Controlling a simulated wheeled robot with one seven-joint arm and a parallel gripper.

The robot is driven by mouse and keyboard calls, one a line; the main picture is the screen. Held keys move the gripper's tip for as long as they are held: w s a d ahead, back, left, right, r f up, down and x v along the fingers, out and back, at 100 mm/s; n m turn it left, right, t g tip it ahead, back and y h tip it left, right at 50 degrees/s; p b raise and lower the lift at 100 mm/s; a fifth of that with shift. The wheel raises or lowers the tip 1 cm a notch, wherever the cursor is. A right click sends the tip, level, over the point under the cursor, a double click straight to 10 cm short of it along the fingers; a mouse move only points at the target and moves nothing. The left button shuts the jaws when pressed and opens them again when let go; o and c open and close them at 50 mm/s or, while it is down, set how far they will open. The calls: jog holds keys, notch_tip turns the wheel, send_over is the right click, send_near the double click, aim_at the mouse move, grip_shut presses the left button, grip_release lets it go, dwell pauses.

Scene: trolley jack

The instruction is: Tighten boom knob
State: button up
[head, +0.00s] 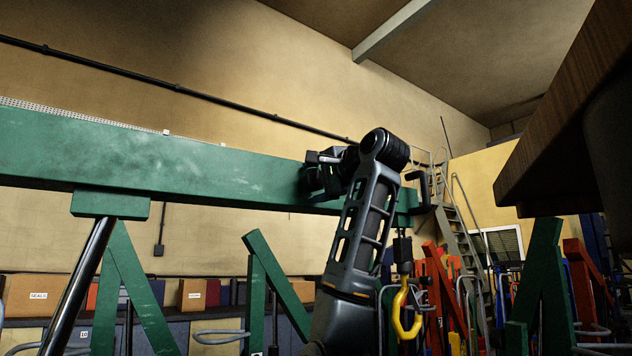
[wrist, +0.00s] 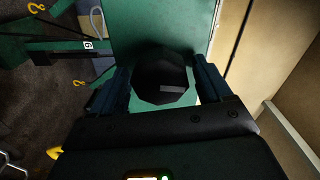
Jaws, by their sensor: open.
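The boom knob (wrist: 160,77) is a dark, many-sided knob on the face of the green boom (wrist: 140,25) in the wrist view. My gripper (wrist: 163,88) is open, with one finger on each side of the knob. I cannot tell whether either finger touches it. In the head view the green boom (head: 215,167) runs across from the left, and my gripper (head: 318,174) is up against its side, right of the middle. The knob cannot be made out in the head view, where my gripper and arm cover that place.
A yellow hook (head: 408,312) hangs below the boom's right end. A chrome cylinder (head: 78,285) slants up to the boom at left. Green legs (head: 272,268) and red frames (head: 446,290) stand behind. A brown wooden overhang (head: 560,110) is at upper right.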

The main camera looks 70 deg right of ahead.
jog(key=b+v, duration=0.2)
jog(key=v, duration=0.5)
jog(key=shift+s+a, duration=0.2)
jog(key=shift+s, duration=0.15)
dwell(0.4)
